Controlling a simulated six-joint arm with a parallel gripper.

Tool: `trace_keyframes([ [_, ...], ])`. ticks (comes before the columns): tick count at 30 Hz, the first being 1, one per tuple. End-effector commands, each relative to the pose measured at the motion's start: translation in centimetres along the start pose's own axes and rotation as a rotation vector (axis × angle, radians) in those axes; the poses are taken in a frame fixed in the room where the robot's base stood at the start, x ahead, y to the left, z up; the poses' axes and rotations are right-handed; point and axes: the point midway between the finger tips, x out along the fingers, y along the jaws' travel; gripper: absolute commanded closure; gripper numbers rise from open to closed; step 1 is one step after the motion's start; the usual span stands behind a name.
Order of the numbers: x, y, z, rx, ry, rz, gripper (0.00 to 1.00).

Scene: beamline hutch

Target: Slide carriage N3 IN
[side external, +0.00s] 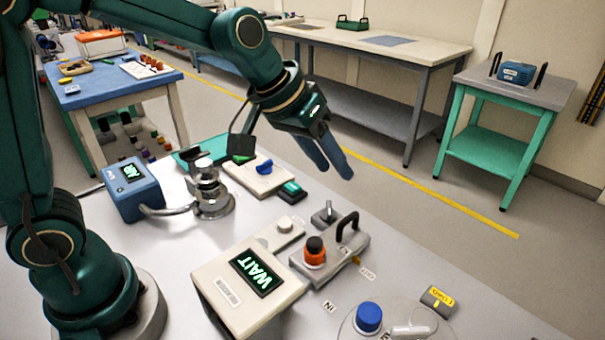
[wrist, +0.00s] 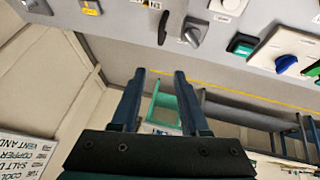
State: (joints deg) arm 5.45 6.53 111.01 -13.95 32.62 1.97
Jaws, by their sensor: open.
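The grey carriage (side external: 338,262) with a black arched handle (side external: 347,226) sits on the light table in the side view. An orange, black-topped knob (side external: 314,252) stands on it. I cannot clearly read its tag. An OUT label (side external: 368,274) lies by its right side and an IN label (side external: 329,307) lies in front of it. My gripper (side external: 335,172) is open and empty, in the air above and behind the carriage. In the wrist view my open fingers (wrist: 159,73) point at open space. A dark handle (wrist: 163,27) shows at the top there.
A white box (side external: 248,285) reading WAIT stands left of the carriage. A small grey lever switch (side external: 324,214) is just behind it. A blue-capped bottle (side external: 368,318) and a yellow-marked block (side external: 437,301) are at front right. A blue display box (side external: 132,188) stands back left.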

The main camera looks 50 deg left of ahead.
Motion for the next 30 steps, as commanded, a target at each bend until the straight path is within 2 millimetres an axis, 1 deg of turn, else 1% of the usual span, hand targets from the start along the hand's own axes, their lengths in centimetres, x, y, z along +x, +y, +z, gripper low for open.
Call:
trace_keyframes([
  [1,1.4,0.1,0.2,-0.004,-0.029,0.002,0.55],
  [3,2.7,0.2,0.6,-0.007,-0.062,0.001,0.55],
  [6,3.9,0.1,1.4,-0.006,-0.100,-0.002,0.55],
  [9,4.6,0.1,1.9,-0.005,-0.121,-0.004,0.55],
  [11,5.1,0.1,2.1,-0.003,-0.126,-0.004,0.55],
  [18,7.8,0.1,2.5,-0.003,-0.126,-0.005,0.55],
  [24,9.2,0.1,2.6,-0.004,-0.122,-0.006,0.55],
  [30,9.4,0.1,2.6,-0.003,-0.121,-0.006,0.55],
])
